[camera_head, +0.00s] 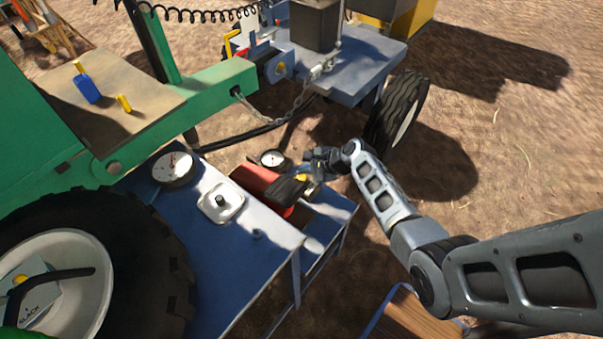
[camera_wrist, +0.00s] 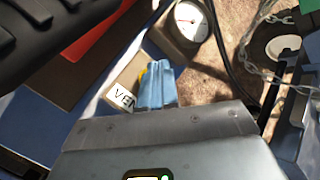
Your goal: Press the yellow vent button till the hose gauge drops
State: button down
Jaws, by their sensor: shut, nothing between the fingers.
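The yellow vent button (camera_head: 302,178) is a small patch beside my gripper at the far right end of the blue bench. In the wrist view the yellow button (camera_wrist: 143,76) peeks out at the left edge of my shut light-blue fingers (camera_wrist: 158,80), mostly hidden by them. I cannot tell whether they touch it. A white label (camera_wrist: 123,98) reading "VEN", its end covered, lies just left of the fingers. A round white gauge (camera_head: 272,158), likely the hose gauge, stands left of my gripper (camera_head: 310,172). That gauge (camera_wrist: 190,21) shows a red needle, its reading too small to make out.
A larger gauge (camera_head: 173,168) and a white plate (camera_head: 220,202) are farther left. A chain (camera_wrist: 275,80) and dark hose (camera_wrist: 228,60) run right of my fingers. Bare ground is right.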

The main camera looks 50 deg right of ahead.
aim_at(304, 177)
jog(key=shift+r, duration=0.25)
notch_tip(304, 177, up, 5)
jog(key=p, duration=0.5)
dwell(0.9)
